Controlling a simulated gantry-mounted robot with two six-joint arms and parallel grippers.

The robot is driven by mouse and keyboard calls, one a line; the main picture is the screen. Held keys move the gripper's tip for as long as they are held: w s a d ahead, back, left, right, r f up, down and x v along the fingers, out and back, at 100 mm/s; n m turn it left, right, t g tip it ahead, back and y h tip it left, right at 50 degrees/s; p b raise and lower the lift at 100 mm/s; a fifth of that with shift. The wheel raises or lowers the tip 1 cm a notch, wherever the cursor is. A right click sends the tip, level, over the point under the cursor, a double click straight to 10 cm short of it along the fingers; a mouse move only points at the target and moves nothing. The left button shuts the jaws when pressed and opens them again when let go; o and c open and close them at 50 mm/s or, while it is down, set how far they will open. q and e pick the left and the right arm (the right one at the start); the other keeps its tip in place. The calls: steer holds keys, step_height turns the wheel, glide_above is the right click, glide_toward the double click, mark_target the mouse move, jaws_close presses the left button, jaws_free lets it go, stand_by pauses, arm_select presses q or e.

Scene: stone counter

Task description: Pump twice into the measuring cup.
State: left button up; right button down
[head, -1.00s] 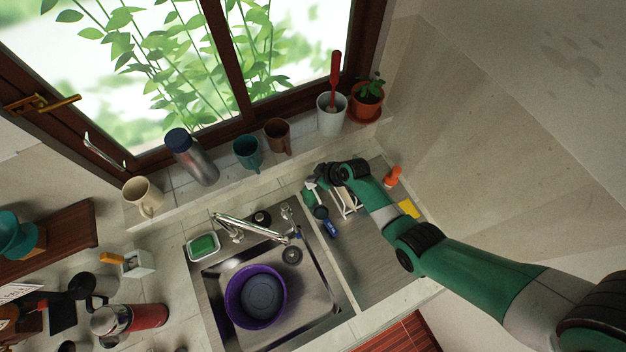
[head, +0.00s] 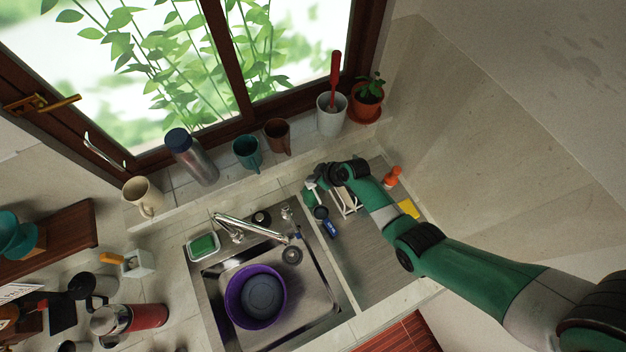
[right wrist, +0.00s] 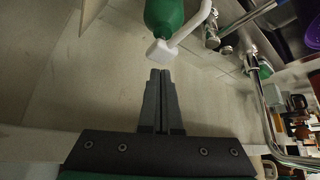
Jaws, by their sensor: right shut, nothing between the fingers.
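A green pump bottle (right wrist: 165,14) with a white pump head (right wrist: 163,52) and curved white spout shows at the top of the right wrist view. In the head view the bottle (head: 308,198) is small and partly hidden by my right gripper (head: 318,182). A small dark round cup (head: 320,212), likely the measuring cup, sits beside the bottle, with a blue piece (head: 331,228) near it. My right gripper (right wrist: 161,75) is shut and empty; in the wrist view its tips appear close to the pump head. I cannot tell whether they touch. My left gripper is out of view.
The sink (head: 318,300) with a purple bowl (head: 235,308) and the faucet (head: 240,224) are left of the bottle. A white rack (head: 347,205) stands close under my arm. An orange bottle (head: 391,177) and yellow sponge (head: 409,209) lie to the right. Mugs line the sill.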

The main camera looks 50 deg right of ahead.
steer(key=shift+f, duration=0.15)
steer(key=shift+f+b, duration=1.55)
steer(key=shift+b, duration=0.1)
steer(key=shift+r, duration=0.15)
steer(key=shift+r+p, duration=1.55)
steer(key=shift+f, duration=0.15)
